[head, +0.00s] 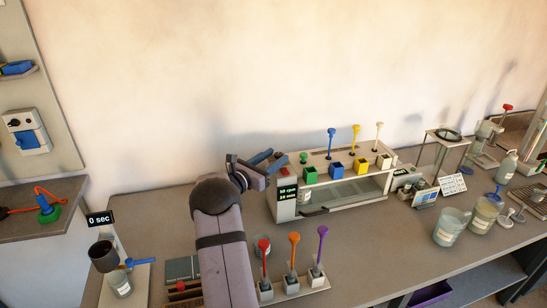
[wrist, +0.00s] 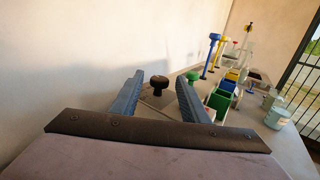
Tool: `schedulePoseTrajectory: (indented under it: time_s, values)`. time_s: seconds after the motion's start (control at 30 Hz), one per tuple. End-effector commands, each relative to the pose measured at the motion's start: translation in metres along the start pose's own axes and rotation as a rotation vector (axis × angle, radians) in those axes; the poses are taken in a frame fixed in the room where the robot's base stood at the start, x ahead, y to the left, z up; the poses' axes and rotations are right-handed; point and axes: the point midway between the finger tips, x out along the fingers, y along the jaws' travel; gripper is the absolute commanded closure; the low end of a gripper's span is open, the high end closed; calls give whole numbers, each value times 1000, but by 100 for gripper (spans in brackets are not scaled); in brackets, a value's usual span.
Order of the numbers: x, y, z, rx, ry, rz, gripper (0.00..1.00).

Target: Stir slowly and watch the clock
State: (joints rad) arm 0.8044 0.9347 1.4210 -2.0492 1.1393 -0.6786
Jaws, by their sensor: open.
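My gripper (head: 278,158) is at the left end of the long white bench unit, above its top. In the wrist view the two blue fingers of my gripper (wrist: 160,78) stand apart with nothing held. A dark round knob (wrist: 159,82) on the unit shows between and beyond them, apart from both. The unit's black display (head: 287,192) reads what looks like 50 rpm and 20 min. A separate black display (head: 100,218) at the left reads 0 sec. Blue (head: 331,143), yellow (head: 354,138) and white (head: 378,135) upright tools stand along the unit's top.
A front rack (head: 292,287) holds red, orange and purple tools close to my arm. A dark cup (head: 103,256) stands at the left. Beakers (head: 451,226) and a balance-like device crowd the right. The tabletop (head: 375,250) is bare in the middle front.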

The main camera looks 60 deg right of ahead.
Motion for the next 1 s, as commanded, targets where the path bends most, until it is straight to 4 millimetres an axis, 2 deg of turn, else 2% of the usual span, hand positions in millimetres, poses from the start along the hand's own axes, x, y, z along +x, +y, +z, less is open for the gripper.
schedulePoseTrajectory:
  time_s: [0.13,0.17,0.3,0.57,1.0]
  values:
    - [0,0,0,0,0,0,59]
    - [0,0,0,0,0,0,64]
    - [0,0,0,0,0,0,97]
    - [1,-2,-2,1,-2,27,98]
    - [3,-8,-2,8,-9,262,98]
